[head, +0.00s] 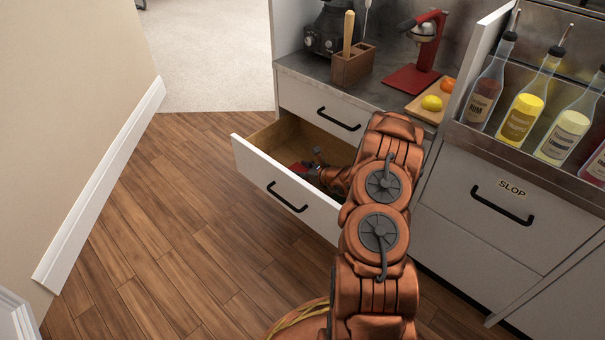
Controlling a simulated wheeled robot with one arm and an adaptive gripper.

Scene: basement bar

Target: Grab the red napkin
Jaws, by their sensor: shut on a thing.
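The red napkin (298,167) shows as a small red patch inside the open drawer (262,145). My gripper (311,170) reaches down into the drawer at the napkin, and its jaws are shut on the napkin. My arm and the drawer's front hide part of the gripper and most of the drawer's inside, so the napkin's full shape cannot be seen.
The drawer front (285,190) stands out from the cabinet, with a closed drawer (335,112) above. The counter holds a red juicer (420,60), a wooden tool holder (352,65) and a board with fruit. Bottles (520,110) stand at right. The wood floor (180,220) at left is clear.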

